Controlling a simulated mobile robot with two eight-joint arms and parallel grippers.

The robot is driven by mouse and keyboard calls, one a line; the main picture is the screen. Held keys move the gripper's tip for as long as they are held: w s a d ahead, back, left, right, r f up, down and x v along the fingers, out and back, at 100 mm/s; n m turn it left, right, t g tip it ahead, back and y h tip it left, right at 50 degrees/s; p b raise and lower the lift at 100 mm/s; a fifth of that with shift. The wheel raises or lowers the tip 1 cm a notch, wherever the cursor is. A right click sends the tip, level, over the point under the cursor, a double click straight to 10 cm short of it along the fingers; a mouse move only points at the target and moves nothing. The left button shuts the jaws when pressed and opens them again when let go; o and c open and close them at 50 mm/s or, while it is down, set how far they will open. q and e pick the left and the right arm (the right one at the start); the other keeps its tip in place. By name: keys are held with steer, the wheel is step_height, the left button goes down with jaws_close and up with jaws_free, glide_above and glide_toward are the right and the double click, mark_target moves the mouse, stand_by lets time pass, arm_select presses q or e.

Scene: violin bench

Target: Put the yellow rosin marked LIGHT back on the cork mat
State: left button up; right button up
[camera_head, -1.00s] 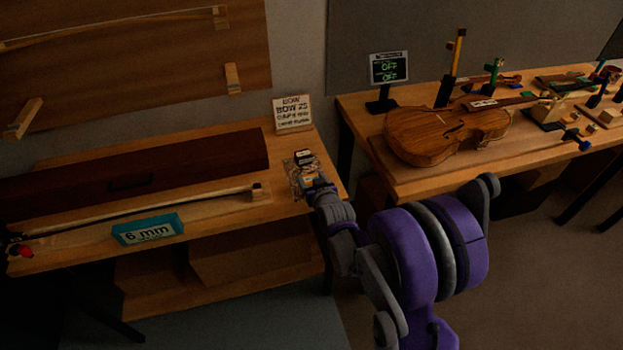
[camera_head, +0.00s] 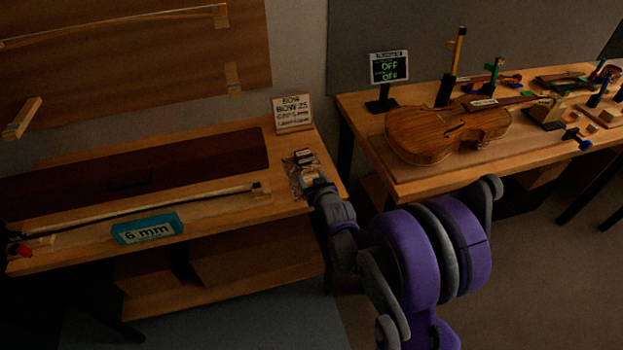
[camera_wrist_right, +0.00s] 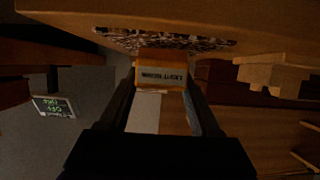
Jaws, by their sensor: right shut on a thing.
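The yellow-orange rosin (camera_wrist_right: 160,69) is between the fingers of my right gripper (camera_wrist_right: 162,88) in the wrist view. Its pale label reads upside down there, apparently as light rosin. The right gripper is shut on it; in the head view the gripper (camera_head: 316,187) is at the right end of the left bench. The speckled cork mat (camera_wrist_right: 205,43) lies just beyond the rosin in the wrist view, and shows in the head view (camera_head: 294,182) beside the gripper. I cannot tell whether the rosin touches the mat. My left gripper is not in view.
A dark block (camera_head: 303,156) sits at the mat's far end, before a bow sign (camera_head: 292,112). A long dark case (camera_head: 140,175), a bow and a teal 6 mm box (camera_head: 147,229) lie left. A violin (camera_head: 440,130) lies on the right bench, across a gap.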

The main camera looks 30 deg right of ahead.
steer(key=shift+f+b, duration=0.3)
steer(key=shift+f, duration=0.1)
stand_by(0.3)
steer(key=o, duration=1.4)
steer(key=shift+o, duration=0.2)
steer(key=shift+s+r, duration=0.1)
steer(key=v, duration=1)
steer(key=shift+s, duration=0.3)
steer(key=shift+a+r, duration=0.15)
